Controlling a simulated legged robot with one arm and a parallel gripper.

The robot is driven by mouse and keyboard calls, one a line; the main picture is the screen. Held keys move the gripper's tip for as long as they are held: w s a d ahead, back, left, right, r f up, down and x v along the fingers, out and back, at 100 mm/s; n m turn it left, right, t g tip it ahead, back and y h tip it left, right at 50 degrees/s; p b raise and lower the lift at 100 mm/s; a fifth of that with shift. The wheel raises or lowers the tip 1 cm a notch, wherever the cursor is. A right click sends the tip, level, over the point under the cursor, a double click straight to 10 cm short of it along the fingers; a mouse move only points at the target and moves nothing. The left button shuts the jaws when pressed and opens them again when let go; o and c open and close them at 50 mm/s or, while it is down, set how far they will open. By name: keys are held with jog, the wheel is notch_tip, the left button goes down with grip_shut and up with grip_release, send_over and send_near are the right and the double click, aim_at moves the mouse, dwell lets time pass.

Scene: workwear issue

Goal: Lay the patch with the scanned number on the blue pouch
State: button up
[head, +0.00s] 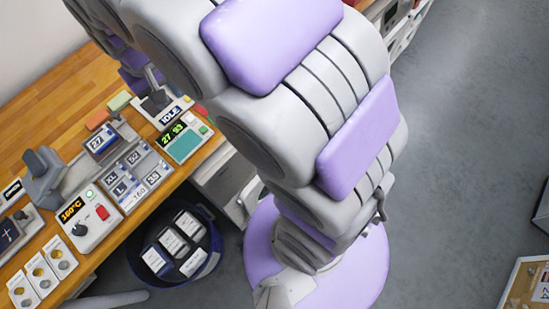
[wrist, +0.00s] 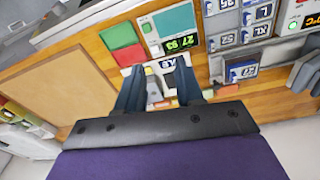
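A teal-topped device (head: 183,145) on the bench shows "27 93" on its display; it is also in the wrist view (wrist: 176,22). A patch marked 27 (head: 97,141) sits in its own holder at the head of the patch tray; it also shows in the wrist view (wrist: 241,71). Several other patches, with marks such as XL, L and 35, lie in the tray (head: 141,172). My gripper (wrist: 159,76) is open and empty, with its fingers apart above the bench, left of the patches in the wrist view. I cannot make out a blue pouch.
A heater-like box (head: 93,218) reading 160°C stands near the tray. A device marked IDLE (head: 169,114) is behind the teal one. A dark round bin (head: 139,268) with white-labelled packets stands on the floor beside the bench. Grey floor (head: 460,120) is free at right.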

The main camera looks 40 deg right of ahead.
jog(key=s+d+g, duration=0.1)
jog(key=s+d, duration=0.2)
jog(key=s, duration=0.6)
jog(key=s+d+f+g, duration=0.1)
jog(key=s+d, duration=0.3)
jog(key=s, duration=0.5)
jog(key=s+d+m+g, duration=0.1)
jog(key=s+d, duration=0.2)
jog(key=s, duration=0.5)
jog(key=shift+s+d+f, duration=0.15)
jog(key=shift+s+d, duration=0.05)
jog(key=shift+s, duration=0.2)
jog(key=shift+a, duration=0.35)
jog(key=shift+d, duration=0.2)
jog(key=shift+o, duration=0.4)
